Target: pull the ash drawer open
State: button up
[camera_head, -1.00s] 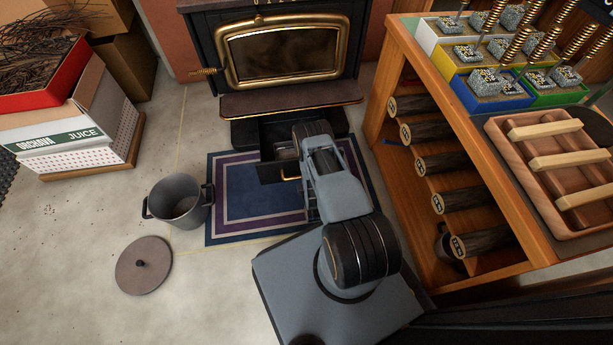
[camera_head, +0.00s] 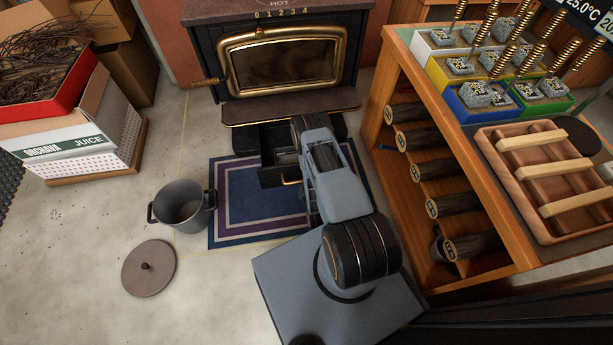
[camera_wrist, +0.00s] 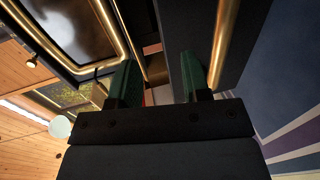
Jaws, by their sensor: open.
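The ash drawer (camera_head: 272,179) is a dark box low under the stove, standing out from the stove body with its dark inside showing. Its brass handle (camera_head: 291,182) is on the front face and partly hidden by my arm in the head view. In the wrist view the brass handle bar (camera_wrist: 226,35) runs just right of my right fingertip. My gripper (camera_wrist: 160,84) is open, with green fingertips apart beside a dark panel. In the head view my arm hides the gripper. I cannot tell whether a finger touches the handle.
The stove (camera_head: 278,60) stands behind, with a ledge above the drawer. A striped blue mat (camera_head: 235,215) lies in front. A grey pot (camera_head: 183,205) and a round lid (camera_head: 148,268) are on the floor at left. A wooden shelf unit (camera_head: 440,150) stands close at right.

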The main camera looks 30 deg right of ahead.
jog(key=s+a+r+p, duration=0.2)
jog(key=s+r+p, duration=0.3)
jog(key=s+p, duration=0.4)
jog(key=p, duration=0.3)
jog(key=shift+s+r, duration=0.15)
jog(key=shift+s, duration=0.2)
jog(key=shift+s, duration=0.2)
